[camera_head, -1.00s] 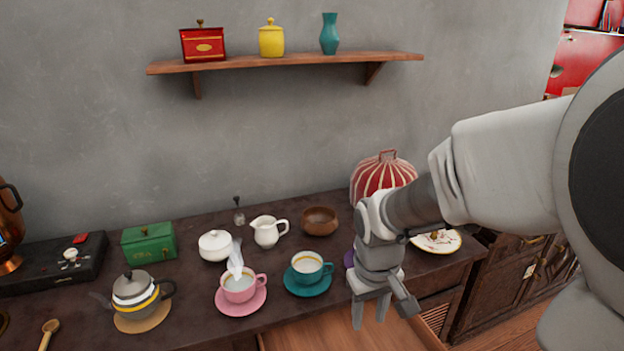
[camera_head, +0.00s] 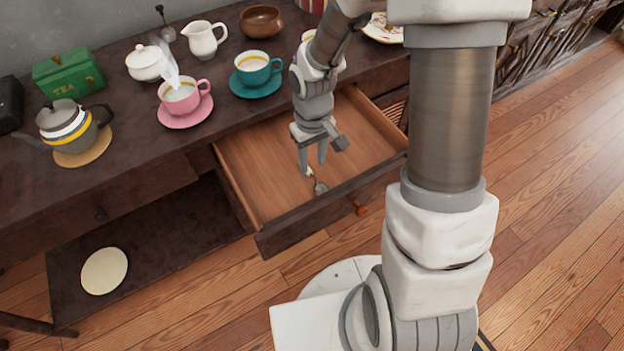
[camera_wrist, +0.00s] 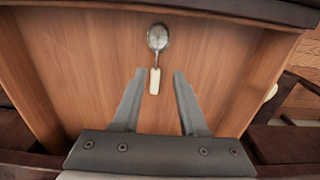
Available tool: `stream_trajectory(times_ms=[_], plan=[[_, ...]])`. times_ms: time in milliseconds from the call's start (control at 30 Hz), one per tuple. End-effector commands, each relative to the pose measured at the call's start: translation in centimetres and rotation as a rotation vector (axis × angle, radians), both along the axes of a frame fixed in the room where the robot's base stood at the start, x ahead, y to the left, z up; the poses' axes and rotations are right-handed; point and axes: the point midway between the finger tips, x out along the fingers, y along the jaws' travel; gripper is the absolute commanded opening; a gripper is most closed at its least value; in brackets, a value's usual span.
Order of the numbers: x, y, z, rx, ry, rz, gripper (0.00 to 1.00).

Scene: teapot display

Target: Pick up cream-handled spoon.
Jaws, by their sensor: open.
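The cream-handled spoon (camera_wrist: 156,55) lies flat on the floor of the open drawer (camera_head: 260,165). In the wrist view its metal bowl is at the top and its cream handle points down toward my gripper (camera_wrist: 159,76). The handle's end lies between the two fingertips in that picture. In the head view the spoon (camera_head: 319,186) shows small, just below my gripper (camera_head: 322,158), which partly hides it. My gripper is open and empty, pointing down over the drawer. I cannot tell its exact height above the spoon.
The drawer's front panel (camera_head: 335,205) and side walls surround the spoon. Above, the dark tabletop (camera_head: 130,165) holds a pink cup (camera_head: 180,98), a teal cup (camera_head: 253,70), a teapot (camera_head: 65,125) and a green tea box (camera_head: 68,75). The rest of the drawer floor looks empty.

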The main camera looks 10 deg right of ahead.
Motion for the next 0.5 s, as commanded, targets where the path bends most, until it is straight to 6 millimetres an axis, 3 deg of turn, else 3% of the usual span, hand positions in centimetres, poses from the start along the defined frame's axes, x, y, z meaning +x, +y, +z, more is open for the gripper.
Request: stream_trajectory(times_ms=[267, 500], plan=[[0.1, -0.1, -1.7, 0.000, 0.000, 0.000, 0.42], [0.5, -0.4, -5.1, -0.001, 0.002, 0.000, 0.42]])
